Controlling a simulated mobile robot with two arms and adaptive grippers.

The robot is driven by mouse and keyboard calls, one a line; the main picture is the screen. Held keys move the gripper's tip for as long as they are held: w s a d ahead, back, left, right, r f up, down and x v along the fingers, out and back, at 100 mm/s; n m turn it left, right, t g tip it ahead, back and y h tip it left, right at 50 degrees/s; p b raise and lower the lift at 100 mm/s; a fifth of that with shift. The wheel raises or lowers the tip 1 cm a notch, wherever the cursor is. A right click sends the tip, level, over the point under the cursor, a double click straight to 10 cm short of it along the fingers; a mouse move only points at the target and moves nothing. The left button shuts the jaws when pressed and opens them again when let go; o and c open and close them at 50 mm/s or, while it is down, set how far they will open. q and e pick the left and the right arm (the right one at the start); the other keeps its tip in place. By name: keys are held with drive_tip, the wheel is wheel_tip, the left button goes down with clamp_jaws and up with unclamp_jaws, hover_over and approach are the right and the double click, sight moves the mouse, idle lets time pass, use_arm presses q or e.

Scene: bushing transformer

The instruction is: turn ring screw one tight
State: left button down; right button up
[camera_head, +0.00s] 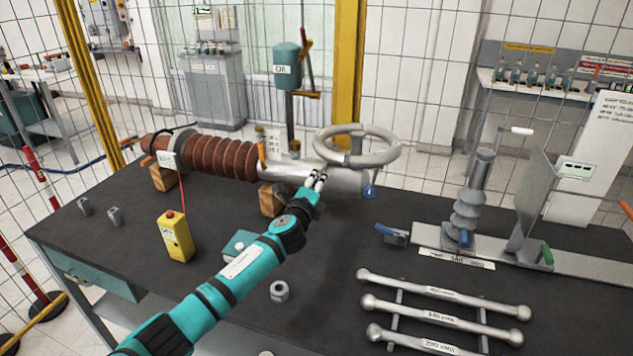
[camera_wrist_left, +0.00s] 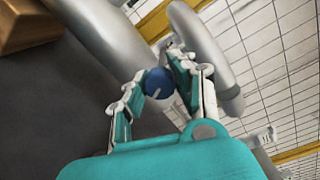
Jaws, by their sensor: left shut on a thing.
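The bushing has a ribbed brown part (camera_head: 215,157) and a smooth grey metal end (camera_head: 345,180), lying across the dark table. My left gripper (camera_head: 318,180) reaches the front side of the metal end. In the left wrist view its fingers (camera_wrist_left: 157,92) are closed around a round blue screw head (camera_wrist_left: 158,83) with a pale mark, beside the grey cylinder (camera_wrist_left: 110,35). In the head view the fingers hide this screw. Another blue ring-like piece (camera_head: 369,191) shows at the right end of the metal part, apart from my fingers. My right gripper is not in view.
A grey ring-shaped wheel (camera_head: 357,147) stands above the metal end, close to my fingers. Wooden blocks (camera_head: 270,199) support the bushing. A yellow control box (camera_head: 175,236), a loose nut (camera_head: 279,291) and metal rods (camera_head: 440,290) lie on the table. A grey insulator post (camera_head: 470,205) stands right.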

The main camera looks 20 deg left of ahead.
use_arm(q)
drive_tip(key=shift+m, duration=1.6)
drive_tip(key=shift+f, duration=0.1)
drive_tip(key=c, duration=1)
unclamp_jaws()
drive_tip(key=s, duration=1.2)
drive_tip(key=shift+d, duration=0.15)
